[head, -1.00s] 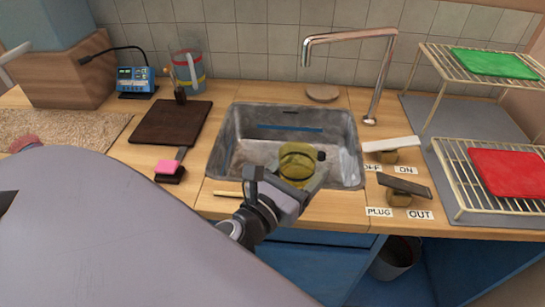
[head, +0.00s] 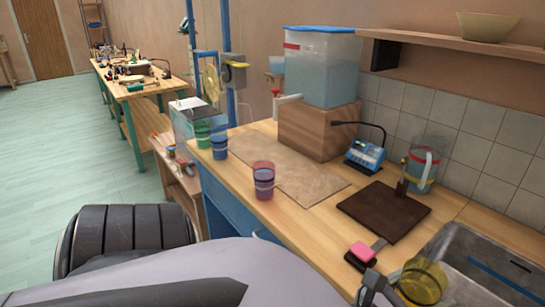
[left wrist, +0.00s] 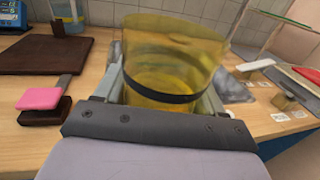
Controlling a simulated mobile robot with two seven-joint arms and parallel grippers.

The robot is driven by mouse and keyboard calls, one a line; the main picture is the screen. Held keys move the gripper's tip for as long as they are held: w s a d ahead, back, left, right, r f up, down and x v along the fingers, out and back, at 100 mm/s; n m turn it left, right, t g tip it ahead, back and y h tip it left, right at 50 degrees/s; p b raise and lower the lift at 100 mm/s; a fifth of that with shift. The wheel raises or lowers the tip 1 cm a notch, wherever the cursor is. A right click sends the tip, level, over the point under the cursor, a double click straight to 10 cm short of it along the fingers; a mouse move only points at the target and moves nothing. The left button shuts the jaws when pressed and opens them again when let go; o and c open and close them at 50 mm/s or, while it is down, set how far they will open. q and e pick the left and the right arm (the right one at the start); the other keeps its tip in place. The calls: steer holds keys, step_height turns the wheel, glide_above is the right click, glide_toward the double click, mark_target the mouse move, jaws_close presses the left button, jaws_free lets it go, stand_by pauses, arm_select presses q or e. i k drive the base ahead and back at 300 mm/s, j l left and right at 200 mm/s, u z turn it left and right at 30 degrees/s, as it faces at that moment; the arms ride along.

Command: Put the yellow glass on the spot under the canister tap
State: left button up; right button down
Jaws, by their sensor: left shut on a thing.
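The yellow glass (head: 424,279) is at the bottom right of the head view, over the near edge of the sink. My left gripper (head: 398,291) is shut around it. In the left wrist view the yellow glass (left wrist: 170,62) stands roughly upright between the fingers, with a dark band around it. The canister (head: 322,68) is a clear box with a blue lid on a wooden block (head: 318,130). A small white fitting (head: 285,98) at its left side may be the tap. The spot under it cannot be made out. My right gripper is out of view.
A pink glass (head: 263,178), a blue glass (head: 219,148) and a green glass (head: 203,134) stand along the counter's left part. A brown board (head: 385,210), pink-topped brush (head: 361,251) and jug (head: 424,165) are nearer the sink (head: 500,250).

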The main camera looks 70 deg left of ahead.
mark_target(275, 158)
steer(key=u, duration=2.15)
steer(key=i+j+u, duration=0.1)
steer(key=j+u, duration=0.2)
steer(key=i+j+u, duration=0.1)
steer(key=u, duration=0.2)
steer(key=i+j+u, duration=0.5)
steer(key=i+z, duration=0.4)
steer(key=i+j+z, duration=0.2)
steer(key=z, duration=0.2)
steer(key=i+z, duration=0.1)
steer(key=z, duration=0.25)
steer(key=i+z, duration=0.1)
steer(key=z, duration=0.25)
steer(key=i+j+z, duration=0.1)
steer(key=z, duration=0.2)
steer(key=i+z, duration=0.1)
steer(key=z, duration=0.25)
steer(key=i+z, duration=0.1)
steer(key=z, duration=0.25)
steer(key=i+z, duration=0.1)
steer(key=z, duration=0.25)
steer(key=i+j+z, duration=0.1)
steer(key=i+z, duration=0.15)
steer(key=z, duration=0.15)
